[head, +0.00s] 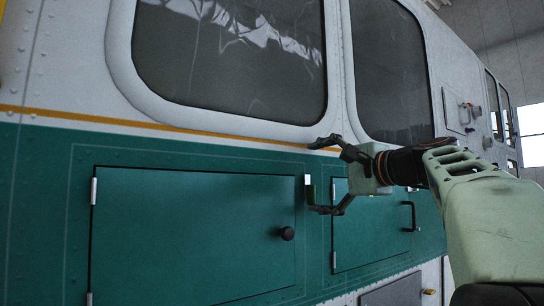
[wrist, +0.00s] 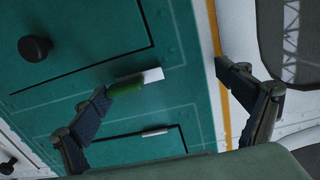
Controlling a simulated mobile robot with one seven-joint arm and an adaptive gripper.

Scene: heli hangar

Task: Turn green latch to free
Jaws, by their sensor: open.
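The green latch (wrist: 126,86) shows in the wrist view with a white end piece (wrist: 153,75), beside the edge of a closed teal door. In the head view the latch (head: 309,191) is small, upright at the door's right edge, white part on top. My gripper (head: 317,176) is open in front of it, one finger above and one below. In the wrist view my gripper (wrist: 165,92) has the latch between its spread fingers. The left finger's tip is close to the green end; I cannot tell whether they touch.
The teal door (head: 190,235) has a black round knob (head: 287,233) left of the latch. A second door (head: 372,225) with a black handle (head: 410,216) lies to the right behind my gripper. Windows (head: 235,55) and a yellow stripe run above on the helicopter's side.

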